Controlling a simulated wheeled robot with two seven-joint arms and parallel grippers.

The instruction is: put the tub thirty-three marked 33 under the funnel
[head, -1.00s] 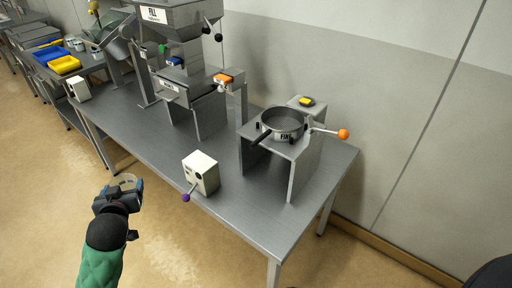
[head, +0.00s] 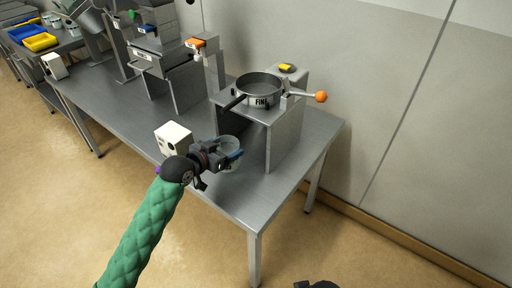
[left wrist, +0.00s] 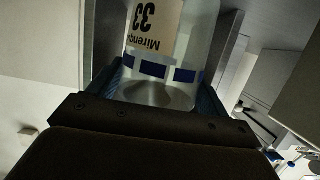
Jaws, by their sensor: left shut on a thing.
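My left gripper (head: 226,158) is shut on the tub thirty-three (head: 230,144), a clear tub. In the left wrist view the tub (left wrist: 158,62) shows between the fingers, with a label reading 33 upside down in that picture and a row of blue marks. The head view has it in front of the stand with the round pan, over the table's front part. I cannot make out a funnel for sure; the space under the pan is partly hidden. A dark part at the bottom edge of the head view may be my right gripper (head: 316,284); its jaws do not show.
The round pan marked FINE (head: 260,90) sits on a grey stand (head: 287,138) with an orange-knobbed lever (head: 320,97). A white box (head: 173,138) is left of my gripper. Another grey stand (head: 178,88) is farther back. The table (head: 240,203) is clear at its front right.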

